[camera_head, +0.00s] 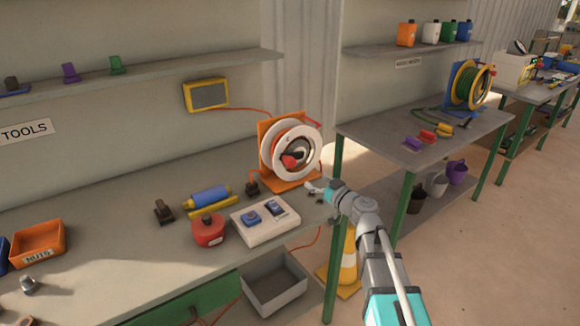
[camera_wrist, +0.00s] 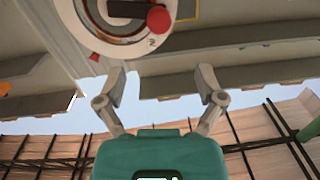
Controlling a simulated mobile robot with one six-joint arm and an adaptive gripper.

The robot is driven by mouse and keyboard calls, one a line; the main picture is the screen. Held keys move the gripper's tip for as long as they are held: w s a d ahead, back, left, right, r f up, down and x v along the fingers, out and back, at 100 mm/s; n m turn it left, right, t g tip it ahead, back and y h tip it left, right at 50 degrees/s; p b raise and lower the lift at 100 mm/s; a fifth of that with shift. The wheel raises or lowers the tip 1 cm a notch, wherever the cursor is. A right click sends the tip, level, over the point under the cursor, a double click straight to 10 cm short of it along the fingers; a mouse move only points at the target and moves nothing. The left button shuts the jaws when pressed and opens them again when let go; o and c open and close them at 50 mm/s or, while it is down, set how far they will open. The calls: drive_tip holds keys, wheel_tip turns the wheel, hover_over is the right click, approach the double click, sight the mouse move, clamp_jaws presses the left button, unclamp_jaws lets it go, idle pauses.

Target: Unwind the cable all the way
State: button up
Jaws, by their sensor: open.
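A white cable reel (camera_head: 308,134) stands in an orange frame (camera_head: 287,185) at the right end of the near workbench. It has a dark crank arm with a red knob at its face. In the wrist view the white reel (camera_wrist: 88,38) fills the top, with its red knob (camera_wrist: 158,18) just beyond my fingers. My gripper (camera_head: 318,188) is below and to the right of the reel, near the bench's corner. In the wrist view my gripper (camera_wrist: 162,70) is open, with fingers apart and nothing between them. How much cable is on the reel is hidden.
A white switch box (camera_head: 262,226), a red container (camera_head: 208,230) and a blue roller (camera_head: 208,195) lie on the near bench. A red cord leads from a yellow-framed screen (camera_head: 207,95) towards the reel. Another reel, green and yellow (camera_head: 468,86), stands on the right bench.

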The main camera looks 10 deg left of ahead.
sight(293, 164)
drive_tip(key=shift+w+r, duration=0.1)
drive_tip(key=shift+a, duration=0.1)
idle(0.3)
drive_tip(key=shift+x, duration=6.85)
drive_tip(key=shift+r, duration=0.1)
clamp_jaws()
